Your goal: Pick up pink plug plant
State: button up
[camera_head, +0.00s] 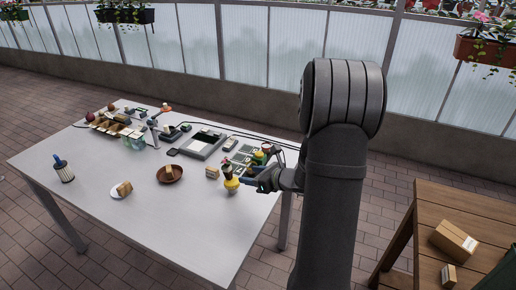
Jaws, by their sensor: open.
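I cannot pick out the pink plug plant for certain; the small items on the table are too small to tell. Dark trays (244,146) with cells stand at the table's right back part, and small green items beside them are partly hidden by my arm.
A wooden bench (450,208) with boxes stands at right. Flower planters (487,50) hang behind.

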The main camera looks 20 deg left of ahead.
jog(key=n+g+h, duration=0.2)
jog(key=g+h, duration=0.2)
jog(key=h, duration=0.9)
send_near(228, 165)
jog(key=f, duration=0.6)
jog(key=shift+s+a+f, duration=0.25)
jog(key=shift+s+f, duration=0.05)
jog(key=shift+s, duration=0.1)
jog(key=shift+s+d+f, duration=0.1)
jog(key=shift+s+f, duration=0.05)
jog(key=shift+f, duration=1.3)
jog(key=shift+s+d+f, duration=0.1)
jog(key=shift+s+f, duration=0.05)
jog(key=shift+f, duration=1.35)
jog(key=shift+c, duration=0.4)
